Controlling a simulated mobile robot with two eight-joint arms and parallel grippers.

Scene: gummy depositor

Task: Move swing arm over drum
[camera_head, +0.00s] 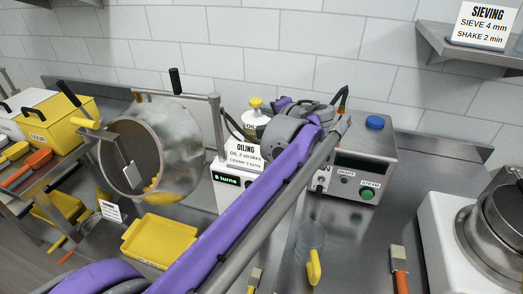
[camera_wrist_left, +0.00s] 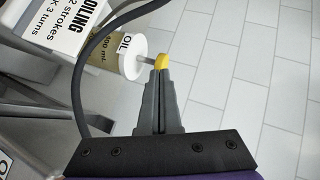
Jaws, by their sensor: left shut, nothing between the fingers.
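The round steel drum (camera_head: 165,140) stands tilted at the left in the head view, its open mouth facing left. A thin metal bar (camera_head: 195,97) with an upright black handle (camera_head: 175,81) runs across its top to a post (camera_head: 217,128) on the right; this looks like the swing arm. My left arm crosses the head view, its wrist right of the oil bottle (camera_head: 256,118). My left gripper (camera_wrist_left: 160,76) is shut and empty, its fingertips beside the bottle's yellow pump knob (camera_wrist_left: 162,61). Whether they touch is unclear. My right gripper is out of view.
A control box (camera_head: 362,150) stands right of my wrist. A yellow tray (camera_head: 158,241) lies below the drum. A black hose (camera_wrist_left: 80,72) curves close to my left gripper. A clear scoop (camera_head: 312,240) and a brush (camera_head: 399,265) lie on the steel counter.

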